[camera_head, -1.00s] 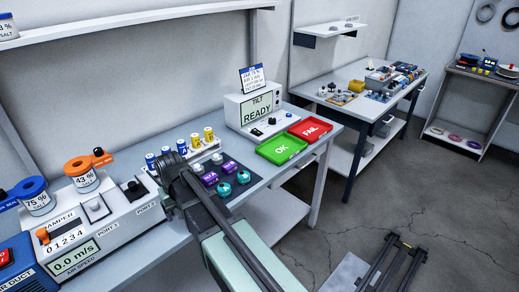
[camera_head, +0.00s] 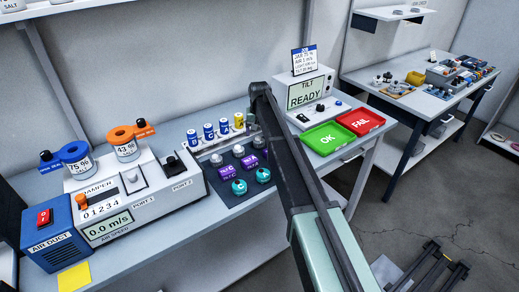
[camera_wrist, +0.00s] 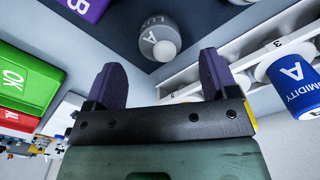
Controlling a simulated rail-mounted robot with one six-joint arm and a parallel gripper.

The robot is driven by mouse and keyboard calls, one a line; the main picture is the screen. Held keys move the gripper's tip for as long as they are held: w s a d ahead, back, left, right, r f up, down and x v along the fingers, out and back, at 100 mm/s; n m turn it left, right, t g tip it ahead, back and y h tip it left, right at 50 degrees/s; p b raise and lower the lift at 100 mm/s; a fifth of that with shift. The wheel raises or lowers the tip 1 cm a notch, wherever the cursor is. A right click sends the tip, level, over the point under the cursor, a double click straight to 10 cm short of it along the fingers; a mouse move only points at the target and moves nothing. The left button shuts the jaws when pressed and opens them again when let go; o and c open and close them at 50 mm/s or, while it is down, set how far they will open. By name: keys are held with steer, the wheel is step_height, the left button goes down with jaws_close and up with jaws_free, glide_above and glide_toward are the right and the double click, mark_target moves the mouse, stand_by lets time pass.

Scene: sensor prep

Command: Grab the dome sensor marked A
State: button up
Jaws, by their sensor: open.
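A grey round sensor with a pale dome (camera_wrist: 164,48), marked LUX and A, stands on the dark mat in the wrist view. My gripper (camera_wrist: 162,82) is open, its two purple fingers on either side below the sensor in the picture, with nothing between them. The sensor appears beyond the fingertips, apart from them. In the head view several grey domed sensors (camera_head: 238,151) stand on the mat; their letters are too small to read. My arm covers part of the mat's right side there, and the fingers cannot be made out.
A purple sensor marked B (camera_wrist: 88,8) and a white rack with a blue-labelled humidity can marked A (camera_wrist: 288,82) flank the dome. Teal sensors (camera_head: 239,187) stand at the mat's front. The green OK tray (camera_head: 326,139) and red FAIL tray (camera_head: 361,121) lie right of my arm.

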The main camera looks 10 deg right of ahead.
mark_target(259, 137)
step_height(259, 137, down, 5)
steer(key=b, duration=0.5)
steer(key=shift+f, duration=0.2)
steer(key=shift+s+r, duration=0.1)
steer(key=shift+r, duration=0.15)
steer(key=shift+c, duration=0.3)
steer(key=c, duration=1)
